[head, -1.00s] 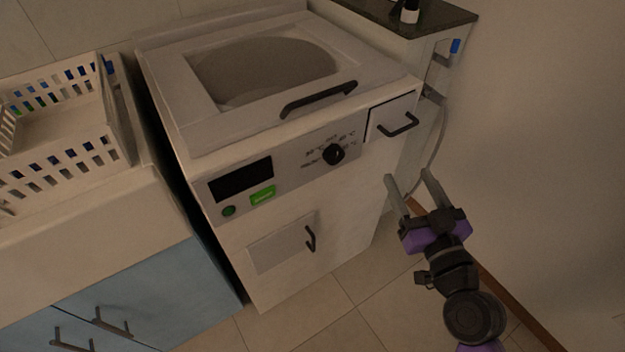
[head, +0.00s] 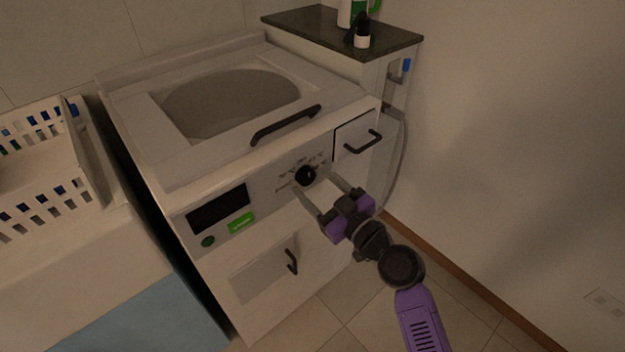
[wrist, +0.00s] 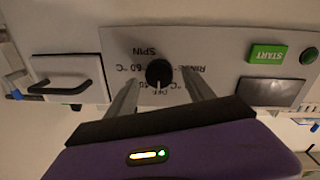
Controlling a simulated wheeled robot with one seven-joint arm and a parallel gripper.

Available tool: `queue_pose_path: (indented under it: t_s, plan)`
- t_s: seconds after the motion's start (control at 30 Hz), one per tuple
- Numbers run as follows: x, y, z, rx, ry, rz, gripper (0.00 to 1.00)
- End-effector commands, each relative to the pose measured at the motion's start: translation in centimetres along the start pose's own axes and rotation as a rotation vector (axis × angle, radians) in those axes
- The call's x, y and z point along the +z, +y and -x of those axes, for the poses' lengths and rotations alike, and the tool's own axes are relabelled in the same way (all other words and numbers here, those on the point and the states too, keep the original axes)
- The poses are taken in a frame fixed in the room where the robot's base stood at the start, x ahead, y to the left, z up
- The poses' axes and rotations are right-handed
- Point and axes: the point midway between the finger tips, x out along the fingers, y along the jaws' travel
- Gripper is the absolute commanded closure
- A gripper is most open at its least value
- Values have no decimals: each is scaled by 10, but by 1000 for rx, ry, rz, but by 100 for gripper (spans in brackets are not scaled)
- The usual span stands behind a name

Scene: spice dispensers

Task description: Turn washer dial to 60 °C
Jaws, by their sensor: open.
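The washer (head: 200,215) stands in the middle of the head view, with a grey control panel on its front. Its black round dial (head: 305,176) is at the right part of the panel, ringed by printed labels. The wrist view shows the dial (wrist: 158,73) upside down, with labels such as SPIN, RINSE, OFF and 60 °C around it. My gripper (head: 318,192) is open in front of the panel. Its two fingers reach toward the dial, one on either side of it in the wrist view. Whether they touch it, I cannot tell.
A drawer with a black handle (head: 362,142) is right of the dial. A green START button (head: 241,222) and a dark display (head: 218,208) are to the left. The lid handle (head: 286,125) is above. A white basket (head: 50,222) stands at left; a wall is at right.

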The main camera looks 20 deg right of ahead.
Motion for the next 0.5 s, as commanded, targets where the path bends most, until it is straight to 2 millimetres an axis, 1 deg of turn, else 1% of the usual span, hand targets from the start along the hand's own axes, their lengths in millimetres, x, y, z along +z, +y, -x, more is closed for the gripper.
queue_pose_path:
  t_s: [0.03,0.13,0.4,0.43,0.5]
  plan:
    - [-1,0,-5,0,1,0,38]
    - [0,0,-10,1,0,0,38]
    - [0,0,-12,1,0,0,38]
    - [0,0,-12,1,0,0,40]
    - [0,0,-12,1,0,0,54]
